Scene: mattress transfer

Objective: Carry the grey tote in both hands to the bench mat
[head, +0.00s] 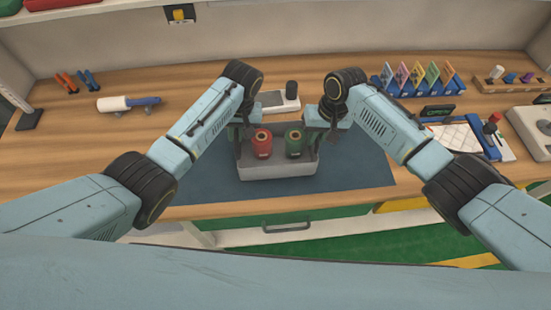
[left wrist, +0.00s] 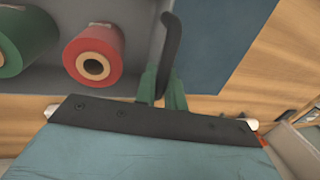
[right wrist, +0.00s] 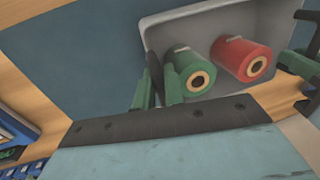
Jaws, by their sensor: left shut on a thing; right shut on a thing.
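The grey tote (head: 277,168) is over the dark blue bench mat (head: 355,174), upright, with a red spool (head: 262,143) and a green spool (head: 294,143) standing in it. I cannot tell whether its base touches the mat. My left gripper (head: 238,138) is shut on the tote's left handle, a dark bar that shows in the left wrist view (left wrist: 170,50). My right gripper (head: 320,132) is shut on the tote's right side; the green fingers show in the right wrist view (right wrist: 158,88), with the dark handle between them partly hidden.
Behind the tote stands a pale device (head: 278,101) with a dark cylinder (head: 292,89). A rack of coloured cards (head: 418,78) and a blue-edged board (head: 460,135) are to the right. A white roller (head: 115,104) and pliers (head: 78,80) lie at left. A drawer handle (head: 287,227) is below the bench edge.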

